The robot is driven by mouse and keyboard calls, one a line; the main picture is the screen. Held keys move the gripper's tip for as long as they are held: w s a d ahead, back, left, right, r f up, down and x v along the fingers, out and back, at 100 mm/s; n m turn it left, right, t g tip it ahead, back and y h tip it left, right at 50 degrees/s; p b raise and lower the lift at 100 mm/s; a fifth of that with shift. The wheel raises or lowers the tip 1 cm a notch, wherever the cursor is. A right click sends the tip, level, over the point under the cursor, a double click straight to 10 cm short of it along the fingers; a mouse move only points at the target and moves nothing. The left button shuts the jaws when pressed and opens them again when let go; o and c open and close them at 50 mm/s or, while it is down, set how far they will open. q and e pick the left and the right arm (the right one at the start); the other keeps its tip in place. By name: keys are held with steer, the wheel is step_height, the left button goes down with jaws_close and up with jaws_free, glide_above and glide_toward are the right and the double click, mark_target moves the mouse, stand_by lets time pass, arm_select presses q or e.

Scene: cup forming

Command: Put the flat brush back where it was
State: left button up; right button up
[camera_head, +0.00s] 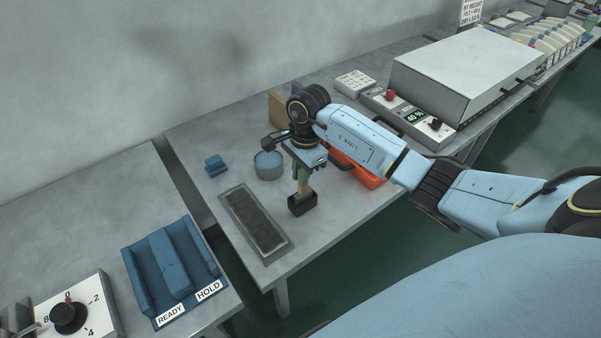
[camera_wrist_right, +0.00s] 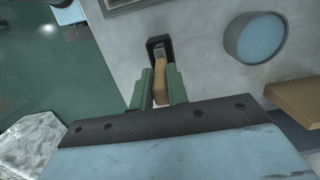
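The flat brush has a tan wooden handle (camera_head: 306,188) and stands roughly upright under my right gripper (camera_head: 301,178). In the right wrist view its handle (camera_wrist_right: 160,84) is between the two green fingers (camera_wrist_right: 160,88), which look closed against it. The brush's lower metal part (camera_wrist_right: 159,50) goes into the opening of a small black holder (camera_wrist_right: 151,46). The holder also shows in the head view (camera_head: 302,204), on the table. The bristles are hidden. My left gripper is not in view.
A round pot with light blue content (camera_head: 268,172) stands beside the gripper. A dark rectangular tray (camera_head: 229,196) lies left of the holder. A small blue block (camera_head: 215,165), a tan board (camera_head: 279,108) and a red-orange object (camera_head: 366,178) are nearby. The table's front edge is close.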

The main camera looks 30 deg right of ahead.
steer(key=o, duration=0.5)
steer(key=shift+c, duration=0.2)
step_height(320, 180, up, 12)
steer(key=d, duration=0.1)
steer(key=shift+r, duration=0.15)
steer(key=shift+w+d, duration=0.1)
